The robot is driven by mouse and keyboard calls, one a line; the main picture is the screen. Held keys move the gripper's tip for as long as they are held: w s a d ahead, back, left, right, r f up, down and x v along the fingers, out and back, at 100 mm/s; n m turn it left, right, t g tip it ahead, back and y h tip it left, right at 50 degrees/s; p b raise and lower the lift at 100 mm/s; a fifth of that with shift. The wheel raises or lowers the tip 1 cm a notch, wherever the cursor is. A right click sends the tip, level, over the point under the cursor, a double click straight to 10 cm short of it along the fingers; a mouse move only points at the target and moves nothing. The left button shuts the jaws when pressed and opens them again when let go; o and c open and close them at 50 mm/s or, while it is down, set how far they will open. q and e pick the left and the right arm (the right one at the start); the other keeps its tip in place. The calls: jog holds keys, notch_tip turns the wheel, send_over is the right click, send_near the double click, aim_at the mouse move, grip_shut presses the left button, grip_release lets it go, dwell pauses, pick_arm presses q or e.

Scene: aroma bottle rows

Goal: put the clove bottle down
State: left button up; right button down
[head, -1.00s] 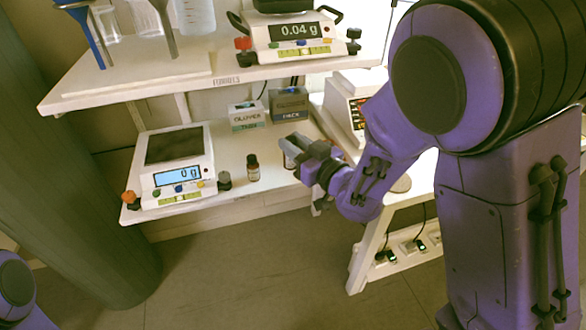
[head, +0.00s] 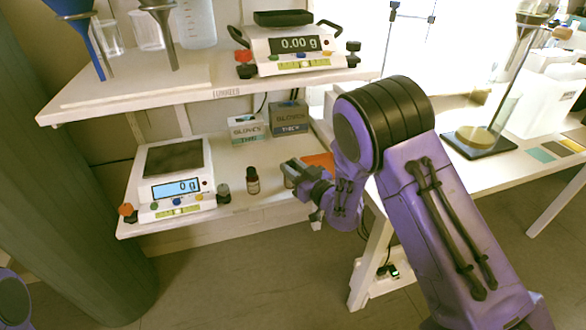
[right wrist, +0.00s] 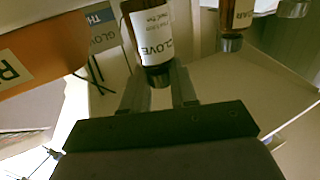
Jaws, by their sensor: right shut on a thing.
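The clove bottle (right wrist: 150,35), brown with a white CLOVE label and a dark end, is between the fingers of my right gripper in the right wrist view. My right gripper (head: 289,172) is shut on it over the right end of the lower shelf in the head view. There the fingers hide most of the bottle, and I cannot tell whether it touches the shelf. A second brown bottle (head: 252,181) stands on the shelf just left of the gripper, apart from it. A similar bottle (right wrist: 236,18) with a label ending in "AR" shows in the right wrist view.
A scale (head: 176,180) reading 0 g and a small dark jar (head: 223,193) stand left of the bottles. Two glove boxes (head: 248,128) (head: 289,117) are behind. An orange panel (head: 320,161) is right of the gripper. The upper shelf (head: 215,88) overhangs the back.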

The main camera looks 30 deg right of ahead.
jog(key=shift+f, duration=0.2)
jog(key=c, duration=0.9)
grip_release()
jog(key=shift+r, duration=0.2)
jog(key=b+v, duration=0.2)
jog(key=v, duration=1)
jog(key=s+f+m+g+h, duration=0.2)
jog(key=s+f+g, duration=0.15)
jog(key=f, duration=0.45)
jog(key=s+f+m+g+h, duration=0.2)
jog(key=s+f+h, duration=0.15)
jog(key=f, duration=0.55)
jog(key=s+f+m+g, duration=0.1)
jog(key=s+f+g, duration=0.2)
jog(key=s, duration=0.3)
jog(key=s+f+m+g+h, duration=0.1)
jog(key=s+f+m+g, duration=0.1)
jog(key=s+f, duration=0.4)
jog(key=s+f+m+g+h, duration=0.1)
jog(key=s+f+g, duration=0.3)
jog(key=s, duration=0.4)
jog(key=shift+s+d+f+m, duration=0.1)
jog(key=shift+s+f+m, duration=0.15)
jog(key=shift+m, duration=0.45)
